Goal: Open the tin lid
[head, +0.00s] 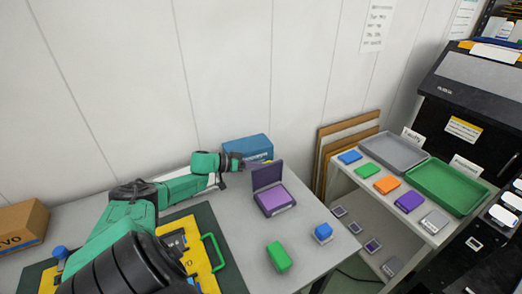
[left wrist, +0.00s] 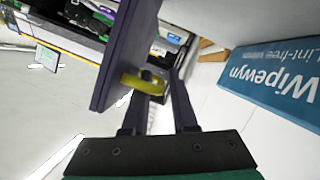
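A purple tin (head: 275,203) stands on the grey table in the head view. Its dark purple lid (head: 267,175) is raised, standing roughly upright at the tin's back edge. My left gripper (head: 250,163) is at the lid's upper left, behind it. In the left wrist view, the lid (left wrist: 122,55) is a flat panel close beside the left finger, with a yellow tab (left wrist: 145,84) near the fingertips. The fingers of my left gripper (left wrist: 162,90) are apart; whether they touch the lid is unclear. My right gripper is out of view.
A blue box (head: 247,148) stands behind my left gripper; it is large at right in the left wrist view (left wrist: 280,80). A green block (head: 278,257) and a blue-topped bottle (head: 323,233) stand in front of the tin. A shelf with trays is at right.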

